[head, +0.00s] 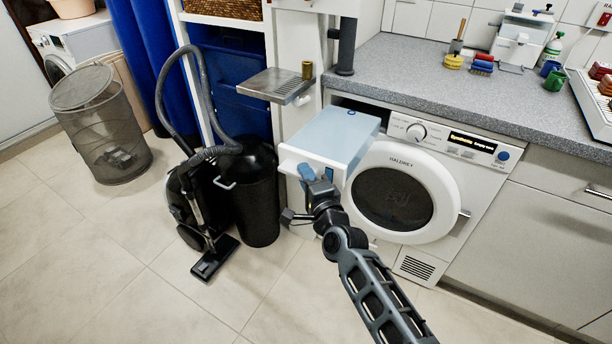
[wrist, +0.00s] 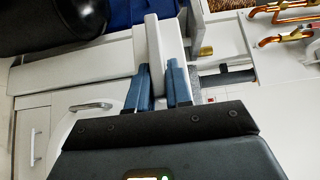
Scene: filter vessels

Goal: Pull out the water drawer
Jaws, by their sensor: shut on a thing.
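The water drawer (head: 335,137), a box with a pale blue top and a white front, sticks well out of the upper left of the white washer-type machine (head: 405,185). My gripper (head: 307,173) is at the drawer's front. Its blue fingers are shut on the white front part of the drawer. In the wrist view, a white piece (wrist: 154,40) runs up from between the two blue fingers (wrist: 158,68). The exact contact at the fingertips is partly hidden. The machine's round door (head: 393,195) is closed.
A black bin (head: 256,200) and a black vacuum cleaner (head: 190,205) stand left of the drawer. A metal shelf with a brass cylinder (head: 307,70) juts out above it to the left. A grey counter (head: 420,75) runs above the machine. The tiled floor in front is clear.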

